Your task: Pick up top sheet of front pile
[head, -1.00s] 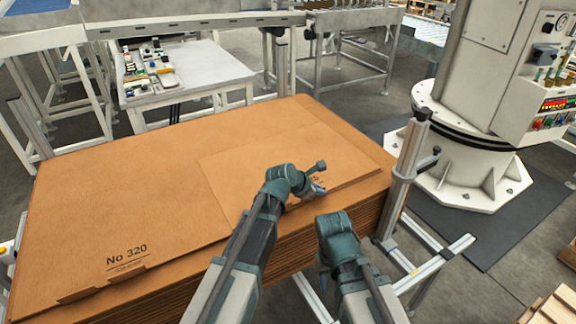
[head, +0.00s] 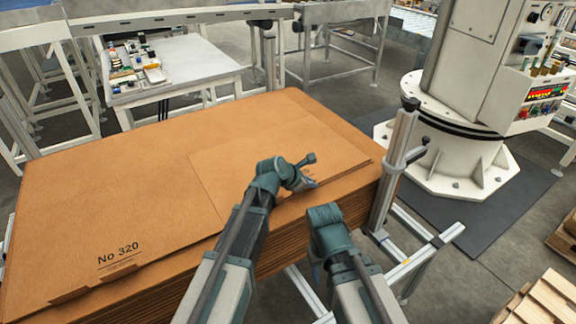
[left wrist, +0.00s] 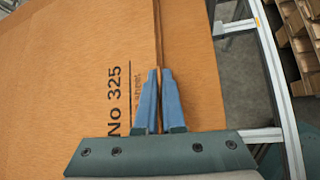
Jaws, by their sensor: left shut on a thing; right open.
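The front pile (head: 110,190) is a thick stack of brown cardboard sheets. A smaller brown sheet (head: 240,160) lies on its right part, and its printing reads No 325 in the left wrist view (left wrist: 80,60). My left gripper (head: 313,184) is at this sheet's near edge. In the left wrist view its blue fingers (left wrist: 160,75) are shut on that edge, beside the printing. The sheet looks flat, and I cannot tell whether its edge is lifted. My right gripper (head: 318,264) hangs in front of the pile's near side, apart from it; its fingers are mostly hidden.
A metal post (head: 396,165) with a side arm stands at the pile's right corner. A white machine column (head: 455,150) stands beyond on a dark mat. A table with small parts (head: 185,78) is behind the pile. Wooden pallets (head: 540,305) lie at the lower right.

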